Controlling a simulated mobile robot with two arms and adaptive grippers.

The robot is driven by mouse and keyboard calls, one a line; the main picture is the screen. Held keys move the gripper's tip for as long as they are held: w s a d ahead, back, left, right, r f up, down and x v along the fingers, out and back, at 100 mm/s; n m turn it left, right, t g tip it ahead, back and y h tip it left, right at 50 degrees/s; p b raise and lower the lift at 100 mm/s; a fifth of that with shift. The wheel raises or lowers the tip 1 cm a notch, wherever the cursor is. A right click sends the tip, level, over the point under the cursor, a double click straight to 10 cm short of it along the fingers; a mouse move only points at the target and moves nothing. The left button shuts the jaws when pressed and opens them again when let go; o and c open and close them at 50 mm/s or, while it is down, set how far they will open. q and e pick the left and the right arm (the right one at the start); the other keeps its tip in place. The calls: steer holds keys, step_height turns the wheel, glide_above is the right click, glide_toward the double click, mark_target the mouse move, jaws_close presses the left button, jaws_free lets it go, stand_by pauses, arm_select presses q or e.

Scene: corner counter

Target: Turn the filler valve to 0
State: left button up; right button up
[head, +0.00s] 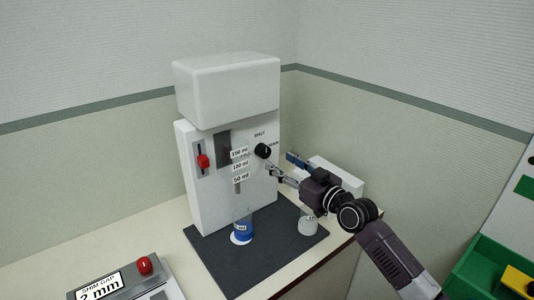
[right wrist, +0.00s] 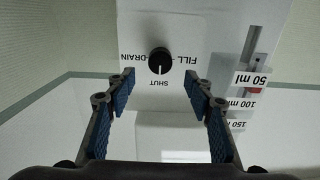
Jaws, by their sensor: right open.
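The filler valve is a round black knob (head: 262,151) on the front of a white dispenser (head: 205,205). In the right wrist view the knob (right wrist: 160,60) appears upside down, with the labels SHUT, FILL and DRAIN around it. A small pale mark on the knob seems to point towards SHUT; I see no 0 label. My right gripper (head: 281,165) is open and faces the knob from the right in the head view. In the right wrist view the open fingertips (right wrist: 159,78) stand either side below the knob, apparently not touching it. My left gripper is not in view.
A red slider (head: 203,161) and ml labels (head: 240,166) are on the dispenser. A shim gap box (head: 118,284) is front left, a green bin (head: 490,268) right.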

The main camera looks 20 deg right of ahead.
mark_target(266, 153)
steer(key=p+x, duration=0.1)
steer(key=x, duration=0.6)
steer(key=shift+w+a, duration=0.1)
steer(key=shift+w, duration=0.15)
steer(key=shift+c, duration=0.4)
steer(key=c, duration=1.1)
